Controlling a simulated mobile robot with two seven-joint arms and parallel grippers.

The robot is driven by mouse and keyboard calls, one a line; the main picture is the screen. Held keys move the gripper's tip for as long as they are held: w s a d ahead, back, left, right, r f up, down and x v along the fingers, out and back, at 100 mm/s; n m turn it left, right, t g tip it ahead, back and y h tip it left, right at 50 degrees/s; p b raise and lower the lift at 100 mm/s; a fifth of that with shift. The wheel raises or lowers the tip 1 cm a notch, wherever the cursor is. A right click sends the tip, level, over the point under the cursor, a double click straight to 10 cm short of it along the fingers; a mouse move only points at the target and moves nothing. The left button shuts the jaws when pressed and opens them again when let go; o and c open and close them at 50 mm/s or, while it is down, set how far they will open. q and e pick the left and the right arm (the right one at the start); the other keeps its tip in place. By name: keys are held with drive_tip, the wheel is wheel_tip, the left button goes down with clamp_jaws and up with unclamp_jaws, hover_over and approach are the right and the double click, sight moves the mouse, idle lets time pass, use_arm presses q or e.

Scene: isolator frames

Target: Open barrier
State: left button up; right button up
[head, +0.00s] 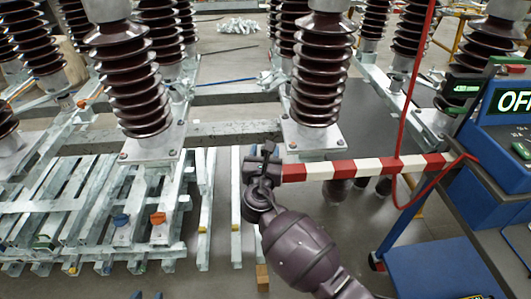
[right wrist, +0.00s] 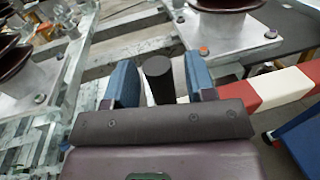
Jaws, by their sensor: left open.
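The red and white barrier bar (head: 370,167) spans level from the middle of the head view to the blue cabinet at the right. It also shows in the right wrist view (right wrist: 285,88). My right gripper (head: 262,165) is at the bar's left end, largely hidden by its own wrist. In the right wrist view, its blue-grey fingers (right wrist: 160,85) stand either side of a dark cylinder (right wrist: 158,78), with narrow gaps showing; contact is not clear. My left gripper (head: 147,296) shows only as two separated blue fingertips at the bottom edge, apart from the barrier.
Brown ribbed insulators (head: 320,70) on metal bases stand behind the bar. Galvanized steel frames (head: 90,215) fill the left. A blue cabinet (head: 500,125) with a display stands at the right. Grey floor lies below the bar.

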drive_tip(key=s+a, duration=0.1)
drive_tip(key=s, duration=0.9)
drive_tip(key=shift+s+p, duration=0.3)
drive_tip(key=shift+s, duration=0.1)
drive_tip(key=shift+a, duration=0.15)
